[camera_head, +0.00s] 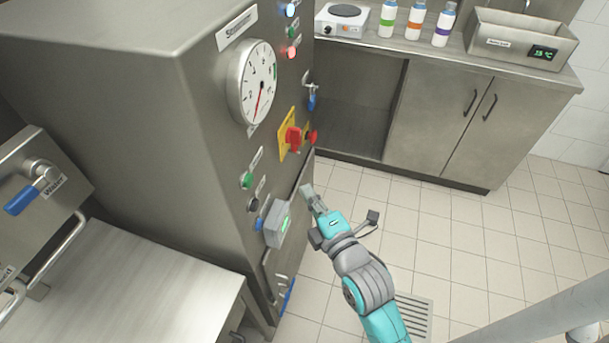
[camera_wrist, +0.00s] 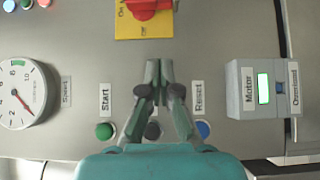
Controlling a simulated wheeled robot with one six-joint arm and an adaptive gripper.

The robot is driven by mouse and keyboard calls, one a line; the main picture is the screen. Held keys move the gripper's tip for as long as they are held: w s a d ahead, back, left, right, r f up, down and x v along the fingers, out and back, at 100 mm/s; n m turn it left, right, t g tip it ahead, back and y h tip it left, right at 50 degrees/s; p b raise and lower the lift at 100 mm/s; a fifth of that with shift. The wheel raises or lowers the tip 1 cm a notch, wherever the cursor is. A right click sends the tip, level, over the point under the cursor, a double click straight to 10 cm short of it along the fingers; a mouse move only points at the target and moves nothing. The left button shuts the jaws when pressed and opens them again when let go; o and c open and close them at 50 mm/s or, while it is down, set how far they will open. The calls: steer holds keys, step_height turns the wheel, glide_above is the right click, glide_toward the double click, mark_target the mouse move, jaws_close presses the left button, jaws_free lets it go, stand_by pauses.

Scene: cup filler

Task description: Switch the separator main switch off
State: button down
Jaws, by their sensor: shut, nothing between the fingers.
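The main switch is a red rotary handle (camera_head: 292,139) on a yellow plate (camera_head: 283,144), on the front of the steel cabinet. In the wrist view the red handle (camera_wrist: 150,6) and the yellow plate (camera_wrist: 126,27) are cut by the top edge; the handle's exact turn is hard to tell. My gripper (camera_head: 308,191) is in front of the panel, below the switch. In the wrist view its fingertips (camera_wrist: 158,66) are together and empty, pointing towards the plate, apart from the handle.
A gauge (camera_head: 258,84), a green button (camera_head: 246,180), a blue button (camera_head: 260,223) and a grey motor box (camera_head: 278,223) with a green display sit on the panel. A red button (camera_head: 312,137) is right of the switch. A steel counter (camera_head: 440,58) stands behind; tiled floor is clear.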

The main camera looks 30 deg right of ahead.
glide_toward(296, 140)
steer(key=w+a, duration=0.1)
steer(key=w+a+f, duration=0.1)
steer(key=w, duration=0.1)
steer(key=w+a+f, duration=0.1)
steer(key=shift+w+a, duration=0.25)
steer(key=shift+w+d+f, duration=0.1)
steer(key=shift+w+d, duration=1)
steer(key=shift+d, duration=0.1)
steer(key=shift+w+d, duration=0.3)
steer(key=shift+d, duration=0.05)
